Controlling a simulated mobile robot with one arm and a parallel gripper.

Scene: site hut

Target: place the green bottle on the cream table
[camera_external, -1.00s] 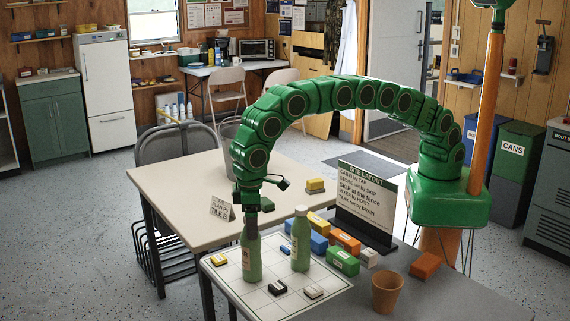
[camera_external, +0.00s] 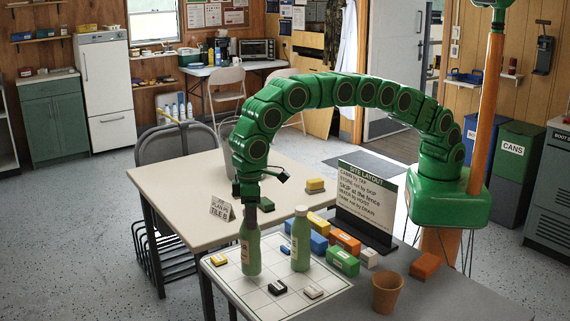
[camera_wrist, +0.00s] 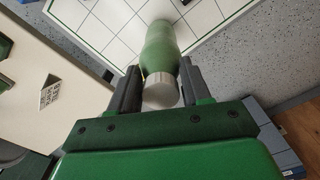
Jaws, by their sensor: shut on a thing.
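My gripper (camera_external: 249,205) points down and is shut on the neck of a green bottle (camera_external: 250,251). In the wrist view the bottle (camera_wrist: 160,48) stands out between the two fingers (camera_wrist: 160,88), with its pale cap towards me. The bottle hangs upright, apparently just above the white grid board. A second green bottle (camera_external: 301,243) stands on the board to its right. The cream table (camera_external: 180,185) lies behind and to the left, and part of it shows at the left in the wrist view (camera_wrist: 75,75).
The white grid board (camera_external: 235,281) also bears small blocks. Coloured blocks, a sign (camera_external: 366,203) and a brown cup (camera_external: 387,293) stand to the right.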

